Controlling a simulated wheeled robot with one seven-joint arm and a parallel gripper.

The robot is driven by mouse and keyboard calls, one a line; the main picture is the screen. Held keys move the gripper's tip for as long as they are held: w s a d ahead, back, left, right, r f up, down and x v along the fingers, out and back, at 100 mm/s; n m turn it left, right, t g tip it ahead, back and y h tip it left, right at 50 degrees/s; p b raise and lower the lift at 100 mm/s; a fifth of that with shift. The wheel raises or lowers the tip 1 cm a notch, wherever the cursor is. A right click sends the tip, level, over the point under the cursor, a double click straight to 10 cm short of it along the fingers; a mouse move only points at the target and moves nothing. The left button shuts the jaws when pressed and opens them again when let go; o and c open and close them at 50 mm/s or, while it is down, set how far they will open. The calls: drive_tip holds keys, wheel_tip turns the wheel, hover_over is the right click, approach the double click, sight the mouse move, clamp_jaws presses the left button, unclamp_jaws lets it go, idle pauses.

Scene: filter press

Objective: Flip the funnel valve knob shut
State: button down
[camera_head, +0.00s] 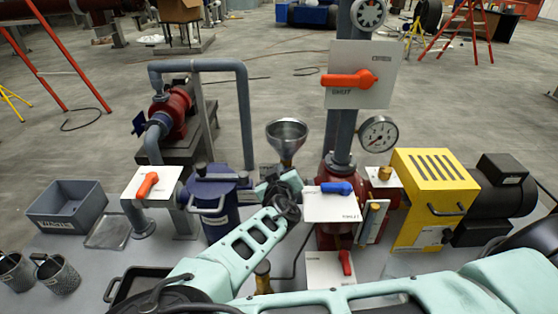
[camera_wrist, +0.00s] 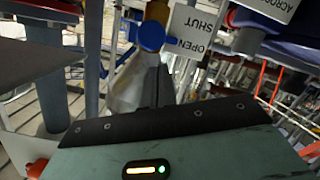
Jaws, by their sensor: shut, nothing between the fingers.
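The metal funnel (camera_head: 287,133) stands at the centre of the head view, and my arm hides what is below its stem. In the wrist view a round blue knob (camera_wrist: 152,36) on a brass-coloured body (camera_wrist: 157,12) sits next to a tilted white plate (camera_wrist: 193,32) marked OPEN and SHUT. It looks like the funnel valve knob. My gripper (camera_head: 288,182) is just below the funnel in the head view. It is shut and empty. In the wrist view its dark fingers (camera_wrist: 156,84) point towards the blue knob; I cannot tell whether they touch it.
A blue-handled valve plate (camera_head: 340,207) is close to the right of my gripper, with a red-handled one (camera_head: 345,262) below. A blue canister (camera_head: 215,205) stands to the left. A large white plate with an orange handle (camera_head: 349,80) rises behind. Pipes crowd the space.

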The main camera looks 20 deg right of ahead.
drive_tip(key=shift+d+f, duration=0.25)
drive_tip(key=shift+f, duration=0.4)
drive_tip(key=shift+f, duration=0.1)
wheel_tip(320, 180, down, 3)
drive_tip(key=b, duration=0.4)
drive_tip(key=shift+f, duration=0.2)
